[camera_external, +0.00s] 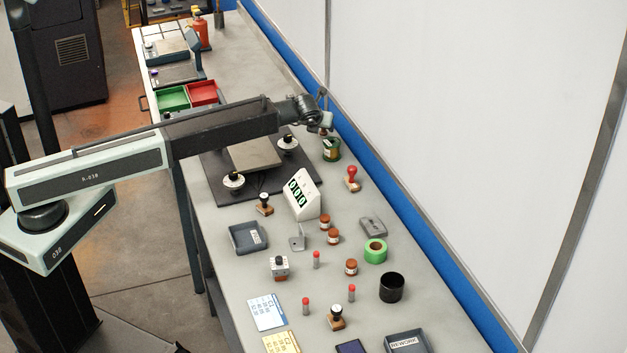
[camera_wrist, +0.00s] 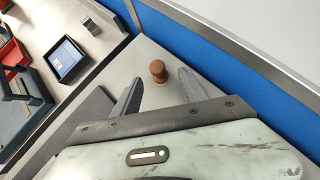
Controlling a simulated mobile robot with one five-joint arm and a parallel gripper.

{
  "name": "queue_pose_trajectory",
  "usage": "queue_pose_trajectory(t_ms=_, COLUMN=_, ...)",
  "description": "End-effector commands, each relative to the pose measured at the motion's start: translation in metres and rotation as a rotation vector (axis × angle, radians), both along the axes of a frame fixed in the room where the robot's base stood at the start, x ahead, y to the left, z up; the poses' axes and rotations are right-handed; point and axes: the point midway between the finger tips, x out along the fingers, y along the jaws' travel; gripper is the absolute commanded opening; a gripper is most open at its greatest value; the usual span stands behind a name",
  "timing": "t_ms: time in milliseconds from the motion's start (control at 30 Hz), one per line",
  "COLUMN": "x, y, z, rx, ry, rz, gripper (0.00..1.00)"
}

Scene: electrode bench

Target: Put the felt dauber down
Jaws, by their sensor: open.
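A brown, round-topped piece (camera_wrist: 158,71), which looks like the felt dauber, stands upright on the bench in the wrist view. My gripper (camera_wrist: 160,82) is open, with one dark finger on each side of it. The fingers look apart from it, with a gap on both sides. In the external view my gripper (camera_external: 322,118) is low over the bench near the blue back edge. I cannot clearly make out the dauber there.
A dark mat (camera_external: 215,178) with a plate and two knobbed pieces lies to the left. The white wall and blue strip (camera_wrist: 205,55) bound the bench.

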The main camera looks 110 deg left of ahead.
Motion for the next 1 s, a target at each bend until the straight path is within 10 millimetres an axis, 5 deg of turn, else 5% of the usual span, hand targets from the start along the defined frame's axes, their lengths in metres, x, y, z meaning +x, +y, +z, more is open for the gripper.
queue_pose_trajectory(t_ms=400, x=-0.005, y=0.036, z=-0.038, rx=0.000, ry=-0.002, rz=0.001, gripper=0.50)
queue_pose_trajectory(t_ms=633, x=-0.007, y=0.038, z=-0.035, rx=0.000, ry=-0.003, rz=0.000, gripper=0.50)
queue_pose_trajectory(t_ms=833, x=-0.006, y=0.038, z=-0.035, rx=0.000, ry=-0.003, rz=0.000, gripper=0.00)
queue_pose_trajectory(t_ms=1000, x=-0.006, y=0.038, z=-0.035, rx=0.000, ry=-0.003, rz=0.000, gripper=0.00)
